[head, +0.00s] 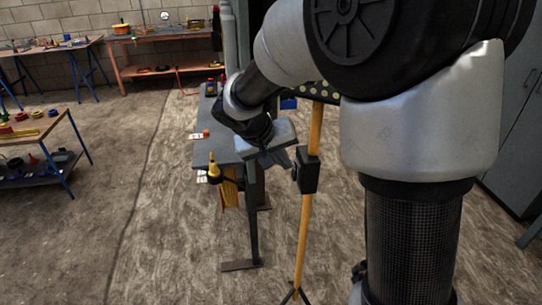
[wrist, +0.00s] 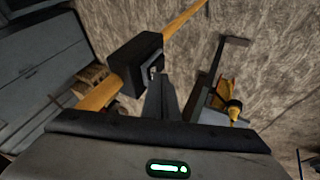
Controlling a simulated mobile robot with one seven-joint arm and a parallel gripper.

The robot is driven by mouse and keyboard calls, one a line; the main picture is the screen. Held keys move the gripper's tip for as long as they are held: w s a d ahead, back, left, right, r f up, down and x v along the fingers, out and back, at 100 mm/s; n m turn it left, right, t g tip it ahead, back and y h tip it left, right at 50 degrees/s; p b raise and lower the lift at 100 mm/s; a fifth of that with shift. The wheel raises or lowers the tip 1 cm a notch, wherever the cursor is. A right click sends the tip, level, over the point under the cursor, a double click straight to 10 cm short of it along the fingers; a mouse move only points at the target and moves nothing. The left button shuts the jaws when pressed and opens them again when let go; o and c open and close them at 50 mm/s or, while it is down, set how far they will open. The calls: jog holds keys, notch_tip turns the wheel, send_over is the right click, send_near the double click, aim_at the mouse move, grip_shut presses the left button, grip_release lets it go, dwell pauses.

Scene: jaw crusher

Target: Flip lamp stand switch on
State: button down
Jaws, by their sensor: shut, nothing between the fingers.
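The lamp stand is a yellow pole (head: 303,226) on dark legs, with a dark lamp head (head: 322,92) bearing pale round dots, partly hidden by my arm. A black switch box (head: 307,173) is fixed on the pole. In the wrist view the box (wrist: 128,62) has a small light-coloured switch (wrist: 155,66) on the face toward my fingers. My gripper (head: 288,163) is shut and empty, just left of the box in the head view. In the wrist view its fingertips (wrist: 158,78) are very close to the switch; contact cannot be told.
A narrow grey workbench (head: 222,150) stands left of the pole, with a yellow-handled tool (head: 213,168) at its near end. A grey cabinet (head: 510,125) is at right. Tables with parts stand farther left and back. Brown floor is open at left.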

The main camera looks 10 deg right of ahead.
jog(key=shift+d, duration=0.3)
jog(key=shift+d+r+y+p, duration=0.2)
jog(key=shift+d+y+p, duration=0.1)
jog(key=shift+d+p, duration=0.25)
jog(key=shift+a+f, duration=0.1)
jog(key=shift+f, duration=0.15)
jog(key=shift+r, duration=0.8)
